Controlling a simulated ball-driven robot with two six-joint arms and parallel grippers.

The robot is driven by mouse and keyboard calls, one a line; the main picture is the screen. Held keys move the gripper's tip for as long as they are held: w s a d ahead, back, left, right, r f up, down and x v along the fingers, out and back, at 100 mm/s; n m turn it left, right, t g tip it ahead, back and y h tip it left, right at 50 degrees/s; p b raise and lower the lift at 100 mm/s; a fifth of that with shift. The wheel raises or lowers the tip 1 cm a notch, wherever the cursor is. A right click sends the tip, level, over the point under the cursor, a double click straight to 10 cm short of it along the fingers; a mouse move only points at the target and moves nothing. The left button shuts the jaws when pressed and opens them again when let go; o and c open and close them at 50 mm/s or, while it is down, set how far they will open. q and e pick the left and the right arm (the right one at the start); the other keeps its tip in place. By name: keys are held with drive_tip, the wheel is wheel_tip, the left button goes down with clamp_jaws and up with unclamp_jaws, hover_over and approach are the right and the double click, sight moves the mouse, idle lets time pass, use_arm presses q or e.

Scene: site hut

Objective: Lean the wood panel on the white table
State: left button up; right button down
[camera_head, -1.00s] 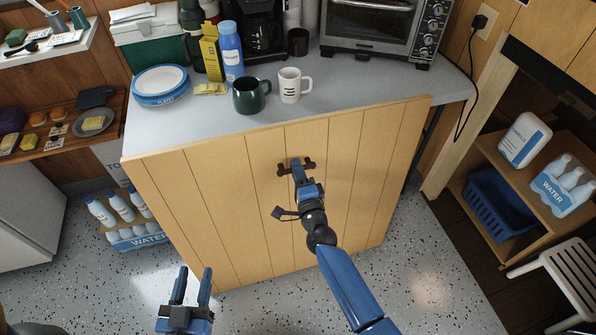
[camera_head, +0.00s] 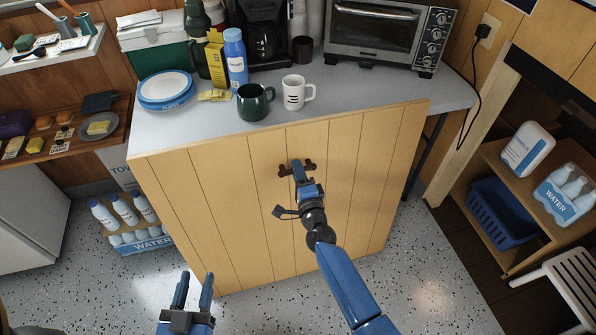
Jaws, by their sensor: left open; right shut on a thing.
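The wood panel (camera_head: 225,195) is a light tan board with vertical grooves. It stands in front of the white table (camera_head: 215,122), its top edge close to the table's front edge and its lower edge near the floor. I cannot tell whether its top touches the table. A dark handle (camera_head: 284,170) is fixed on its upper middle. My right gripper (camera_head: 298,170) is shut on this handle. My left gripper (camera_head: 193,290) is open and empty, low in front of the panel's lower left corner.
On the table are a green mug (camera_head: 254,102), a white mug (camera_head: 296,92), a blue bottle (camera_head: 235,58), plates (camera_head: 166,88) and a toaster oven (camera_head: 378,35). Water bottles (camera_head: 138,240) stand left of the panel. A white stool (camera_head: 560,285) is at lower right. Speckled floor (camera_head: 430,275) is clear.

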sight(292, 156)
drive_tip(key=shift+w+r, duration=0.25)
drive_tip(key=shift+r, duration=0.1)
drive_tip(key=shift+f+p+x, duration=0.2)
drive_tip(key=shift+p+x, duration=0.15)
drive_tip(key=shift+x, duration=1.1)
drive_tip(key=shift+w+a, duration=0.1)
drive_tip(key=shift+w+a+g+p, duration=0.15)
drive_tip(key=shift+w+a+p, duration=0.1)
drive_tip(key=shift+w, duration=0.45)
drive_tip(key=shift+w+a+g+p, duration=0.15)
drive_tip(key=shift+w+a+p, duration=0.1)
drive_tip(key=shift+w, duration=0.45)
drive_tip(key=c, duration=1)
unclamp_jaws()
drive_tip(key=shift+c, duration=0.2)
drive_tip(key=shift+s+f, duration=0.15)
drive_tip(key=shift+f, duration=0.05)
drive_tip(key=shift+f, duration=0.1)
